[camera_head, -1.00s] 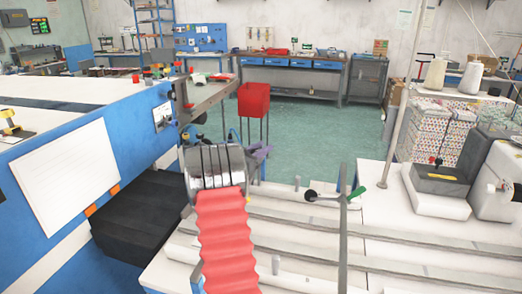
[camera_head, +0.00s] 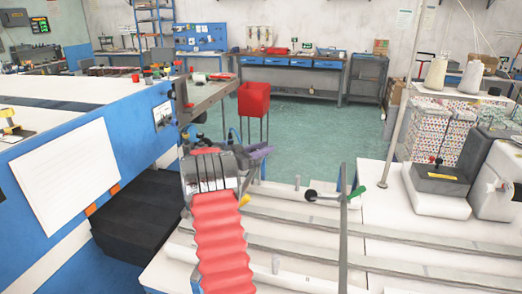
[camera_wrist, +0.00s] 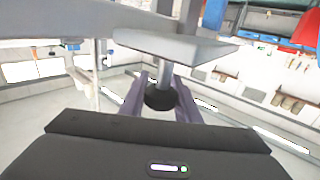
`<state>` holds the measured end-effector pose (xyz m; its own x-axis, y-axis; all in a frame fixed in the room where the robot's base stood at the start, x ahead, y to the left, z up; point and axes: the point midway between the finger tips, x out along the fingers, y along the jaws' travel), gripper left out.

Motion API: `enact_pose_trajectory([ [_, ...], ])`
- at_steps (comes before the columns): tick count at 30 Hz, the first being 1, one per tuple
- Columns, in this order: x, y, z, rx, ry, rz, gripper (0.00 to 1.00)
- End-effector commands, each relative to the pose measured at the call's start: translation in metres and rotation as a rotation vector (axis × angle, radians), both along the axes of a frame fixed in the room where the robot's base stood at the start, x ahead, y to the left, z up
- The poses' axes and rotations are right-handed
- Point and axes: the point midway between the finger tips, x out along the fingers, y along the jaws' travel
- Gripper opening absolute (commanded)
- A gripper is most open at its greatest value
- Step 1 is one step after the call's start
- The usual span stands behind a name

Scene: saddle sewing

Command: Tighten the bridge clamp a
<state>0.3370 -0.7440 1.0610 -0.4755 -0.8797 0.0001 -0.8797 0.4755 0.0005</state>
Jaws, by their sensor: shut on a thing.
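In the wrist view, a grey metal clamp has a flat plate, a short stem and a round black knob (camera_wrist: 160,97) at its end. I take it to be bridge clamp a, though no label shows. My gripper (camera_wrist: 160,106) has its two purple fingers on either side of the knob, shut on it. In the head view, my gripper (camera_head: 262,152) shows beyond my wrist and red bellows sleeve. The clamp and the grip are mostly hidden there.
A red bin (camera_head: 253,99) on legs stands behind my gripper. A blue machine side (camera_head: 135,140) is at left. Green floor lies open behind.

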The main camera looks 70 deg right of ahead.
Motion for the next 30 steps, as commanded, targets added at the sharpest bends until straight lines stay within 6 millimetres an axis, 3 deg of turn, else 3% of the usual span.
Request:
enact_pose_trajectory([
  [15,-0.011,0.006,-0.001,0.0,0.0,-0.278,0.07],
  [30,-0.016,0.011,-0.002,0.002,0.001,-0.44,0.07],
])
